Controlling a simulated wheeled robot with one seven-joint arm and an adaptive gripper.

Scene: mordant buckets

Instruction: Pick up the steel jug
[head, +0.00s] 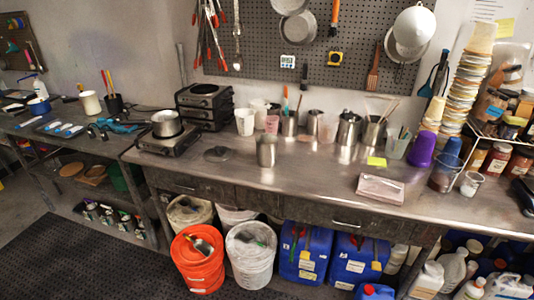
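A steel jug (266,152) stands upright and apart on the steel workbench (305,178), near the middle of its top. Several similar steel vessels stand behind it to the right, among them a plain one (314,122), a larger one (348,130) and one with sticks in it (373,133). I cannot tell from the picture which vessels have handles. My gripper is not in view.
A pot (167,123) sits on a hot plate at the left. A dark lid (217,154) lies left of the jug. A folded pinkish cloth or packet (380,188) lies to the right. Buckets, one orange (197,260), stand under the bench. The front middle bench top is clear.

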